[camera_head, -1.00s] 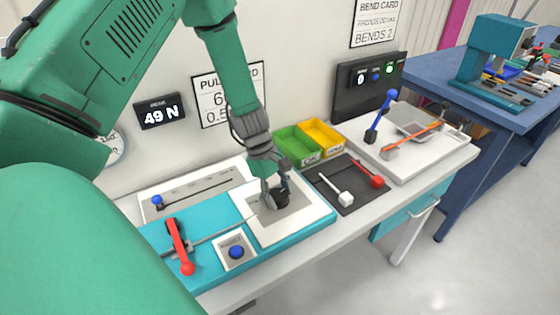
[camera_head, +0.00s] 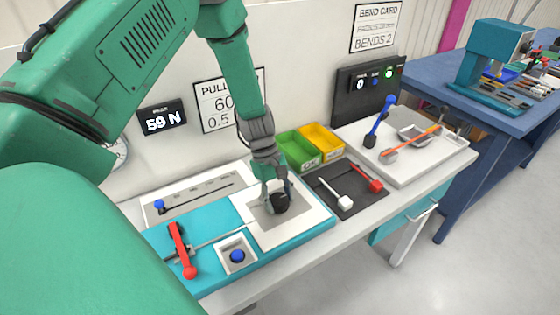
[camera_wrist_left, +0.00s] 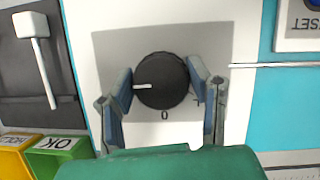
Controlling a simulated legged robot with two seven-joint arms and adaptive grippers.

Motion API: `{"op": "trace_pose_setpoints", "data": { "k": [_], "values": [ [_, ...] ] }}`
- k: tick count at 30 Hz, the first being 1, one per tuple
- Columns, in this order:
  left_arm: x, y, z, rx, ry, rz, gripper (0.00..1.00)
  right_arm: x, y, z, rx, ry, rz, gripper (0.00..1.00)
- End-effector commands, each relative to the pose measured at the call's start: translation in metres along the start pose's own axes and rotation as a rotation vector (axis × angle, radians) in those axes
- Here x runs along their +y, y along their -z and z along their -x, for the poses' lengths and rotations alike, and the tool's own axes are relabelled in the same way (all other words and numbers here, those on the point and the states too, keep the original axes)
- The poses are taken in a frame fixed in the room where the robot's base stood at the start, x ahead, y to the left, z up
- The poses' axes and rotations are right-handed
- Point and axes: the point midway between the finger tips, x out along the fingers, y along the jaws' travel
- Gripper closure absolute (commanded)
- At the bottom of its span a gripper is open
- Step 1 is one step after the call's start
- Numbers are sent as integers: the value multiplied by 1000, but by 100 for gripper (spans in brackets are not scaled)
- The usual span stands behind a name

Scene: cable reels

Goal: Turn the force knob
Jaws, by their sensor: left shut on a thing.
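The force knob (camera_head: 279,203) is a black round dial on a grey plate of the teal tester. In the left wrist view the knob (camera_wrist_left: 160,81) has a white pointer line towards the left, with a "0" mark below it. My left gripper (camera_head: 276,196) comes down on the knob from above. Its two fingers stand on either side of the knob, shut on it; the left wrist view shows this gripper (camera_wrist_left: 163,88) too. A display on the wall (camera_head: 163,119) reads 59 N. My right gripper is not in view.
On the tester are a red lever (camera_head: 182,250), a blue button (camera_head: 237,256) and a blue-knobbed slider (camera_head: 159,205). Green (camera_head: 300,148) and yellow (camera_head: 321,139) bins and a dark mat (camera_head: 345,206) with white and red tools lie to the right.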

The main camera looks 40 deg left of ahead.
Motion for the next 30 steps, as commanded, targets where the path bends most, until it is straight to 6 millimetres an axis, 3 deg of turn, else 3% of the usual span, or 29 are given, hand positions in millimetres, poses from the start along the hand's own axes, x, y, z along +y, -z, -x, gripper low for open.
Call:
{"op": "trace_pose_setpoints", "data": {
  "k": [1, 2, 14, 30],
  "values": [
    [1, 2, 1, 7, -4, 1, 44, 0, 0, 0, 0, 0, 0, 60],
    [1, 2, 1, 6, -4, 1, 34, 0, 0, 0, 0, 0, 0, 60],
    [1, 0, 6, 3, -4, 0, 34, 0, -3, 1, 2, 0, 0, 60],
    [2, 4, 105, 3, -4, 0, 34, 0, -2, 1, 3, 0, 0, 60]
  ]
}}
